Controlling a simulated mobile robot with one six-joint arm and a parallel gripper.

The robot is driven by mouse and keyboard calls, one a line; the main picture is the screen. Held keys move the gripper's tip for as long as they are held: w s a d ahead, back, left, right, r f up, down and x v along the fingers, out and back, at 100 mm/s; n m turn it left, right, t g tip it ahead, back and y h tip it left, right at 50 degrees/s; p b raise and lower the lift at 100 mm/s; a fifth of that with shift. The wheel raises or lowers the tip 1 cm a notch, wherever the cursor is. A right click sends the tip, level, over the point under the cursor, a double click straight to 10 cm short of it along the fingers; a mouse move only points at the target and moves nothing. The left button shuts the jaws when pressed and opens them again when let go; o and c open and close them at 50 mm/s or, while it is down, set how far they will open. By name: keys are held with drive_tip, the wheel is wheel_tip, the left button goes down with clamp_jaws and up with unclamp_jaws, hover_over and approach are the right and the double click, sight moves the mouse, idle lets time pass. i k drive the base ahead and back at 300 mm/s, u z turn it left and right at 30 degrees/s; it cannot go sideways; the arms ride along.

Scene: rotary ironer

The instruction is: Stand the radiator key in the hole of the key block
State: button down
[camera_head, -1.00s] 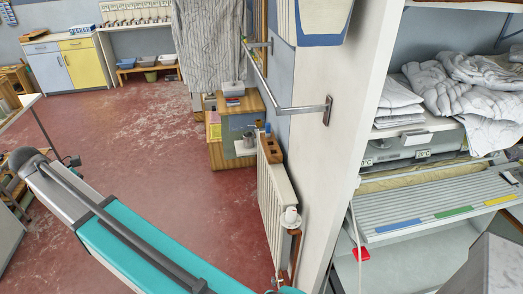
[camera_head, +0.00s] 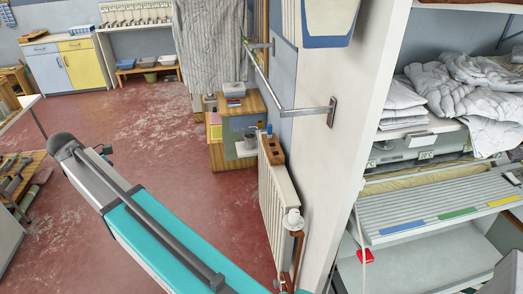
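A brown wooden block with dark holes in its top (camera_head: 271,150), which looks like the key block, sits on top of the white radiator (camera_head: 276,205) against the wall. A small blue upright thing (camera_head: 269,130) shows at the block's far end; it is too small to tell what it is or whether it touches the block. I cannot make out the radiator key. My teal and grey arm crosses the lower left, well apart from the block. I cannot make out my gripper's fingers in this view.
A white valve (camera_head: 293,219) stands at the radiator's near end. A metal rail (camera_head: 304,112) juts from the wall above the radiator. A wooden cabinet (camera_head: 228,155) stands behind it. The ironer (camera_head: 440,215) is right of the wall. Red floor (camera_head: 170,130) lies open to the left.

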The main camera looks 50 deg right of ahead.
sight(273, 153)
drive_tip(key=z, duration=0.1)
drive_tip(key=i, duration=1.5)
drive_tip(key=z, duration=0.05)
